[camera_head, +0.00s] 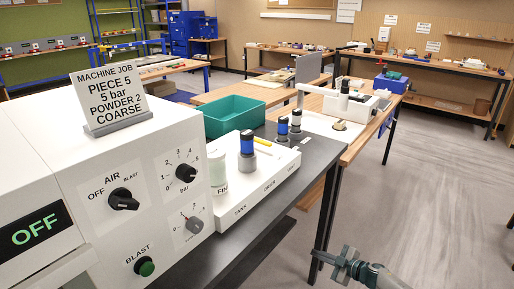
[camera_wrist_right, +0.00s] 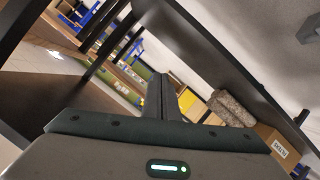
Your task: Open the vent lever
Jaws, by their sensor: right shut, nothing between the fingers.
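I cannot make out a lever marked as the vent in either view. My left gripper is out of view.
A dark bench (camera_head: 240,232) with a leg (camera_head: 325,215) lies beside my right gripper. Under-table bars and a cardboard box (camera_wrist_right: 278,143) show in the wrist view. Floor at right is clear.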

